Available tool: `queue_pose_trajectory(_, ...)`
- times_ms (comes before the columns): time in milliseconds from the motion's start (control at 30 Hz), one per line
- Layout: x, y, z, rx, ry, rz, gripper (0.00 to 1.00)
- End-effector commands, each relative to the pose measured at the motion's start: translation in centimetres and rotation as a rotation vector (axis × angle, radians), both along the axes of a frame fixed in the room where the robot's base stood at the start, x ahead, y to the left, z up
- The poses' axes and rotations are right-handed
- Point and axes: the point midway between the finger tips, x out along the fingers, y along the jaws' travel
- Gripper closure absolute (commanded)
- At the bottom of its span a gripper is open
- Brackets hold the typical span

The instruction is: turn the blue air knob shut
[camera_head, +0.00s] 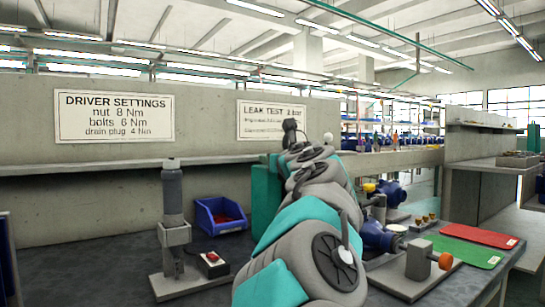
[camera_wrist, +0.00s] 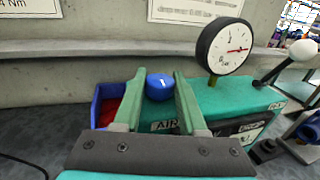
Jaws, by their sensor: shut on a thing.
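The blue air knob (camera_wrist: 160,88) sits on the teal unit (camera_wrist: 258,100) above the letters "AIR" and bears a small white mark. In the wrist view, my gripper (camera_wrist: 159,78) has one green finger on each side of the knob and is shut on it. The dial gauge (camera_wrist: 224,46) on the unit has a red needle pointing right. In the head view my arm hides the knob and my fingers; only part of the teal unit (camera_head: 266,200) shows.
A blue bin (camera_head: 221,215) with red contents stands left of the unit. A black lever (camera_wrist: 277,70) with a white ball (camera_wrist: 303,50) rises at its right. A grey press stand (camera_head: 173,235), a red mat (camera_head: 480,235) and a green mat (camera_head: 462,251) are on the bench.

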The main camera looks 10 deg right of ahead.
Motion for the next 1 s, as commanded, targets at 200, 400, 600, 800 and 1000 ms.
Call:
queue_pose_trajectory(200,0.00,-0.06,0.05,0.001,-0.002,-0.013,1.00)
queue_pose_trajectory(400,0.00,-0.05,0.05,0.001,-0.002,-0.012,1.00)
queue_pose_trajectory(600,-0.01,-0.02,0.04,0.001,-0.001,-0.011,0.40)
queue_pose_trajectory(800,-0.01,0.00,0.03,0.001,-0.001,-0.010,0.29)
queue_pose_trajectory(1000,-0.09,0.01,0.02,0.000,-0.001,-0.010,0.29)
